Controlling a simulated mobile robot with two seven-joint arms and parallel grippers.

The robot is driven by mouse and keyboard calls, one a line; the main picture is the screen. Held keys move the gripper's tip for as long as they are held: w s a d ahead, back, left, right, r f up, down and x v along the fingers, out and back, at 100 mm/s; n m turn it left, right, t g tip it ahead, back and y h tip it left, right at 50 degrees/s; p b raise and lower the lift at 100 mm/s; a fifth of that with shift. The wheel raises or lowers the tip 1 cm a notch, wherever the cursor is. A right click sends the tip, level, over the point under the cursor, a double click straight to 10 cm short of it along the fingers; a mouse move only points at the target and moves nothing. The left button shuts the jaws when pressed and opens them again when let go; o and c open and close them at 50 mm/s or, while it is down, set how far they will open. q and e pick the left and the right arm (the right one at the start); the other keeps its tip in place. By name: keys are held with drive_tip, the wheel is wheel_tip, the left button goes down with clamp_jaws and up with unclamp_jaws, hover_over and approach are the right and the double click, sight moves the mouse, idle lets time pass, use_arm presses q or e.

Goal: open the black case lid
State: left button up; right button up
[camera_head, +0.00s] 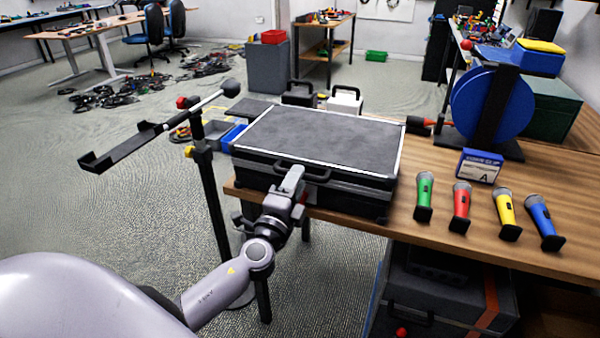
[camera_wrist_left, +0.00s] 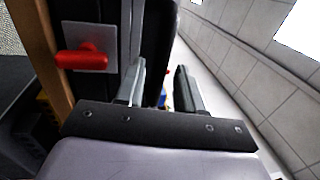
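The black case (camera_head: 318,138) lies on the wooden table with its lid down; the lid has a flat dark-grey top with a pale border. A black carry handle (camera_head: 318,173) is on its front side. A red latch-like part (camera_wrist_left: 82,58) on a grey plate is left of the fingers. I cannot tell whether the fingers touch the case. My right gripper is out of view.
A black stand (camera_head: 208,185) rises left of the case.

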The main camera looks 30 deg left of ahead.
use_arm(q)
drive_tip(key=shift+x, duration=1.3)
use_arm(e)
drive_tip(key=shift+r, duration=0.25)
use_arm(q)
drive_tip(key=shift+c, duration=0.3)
clamp_jaws()
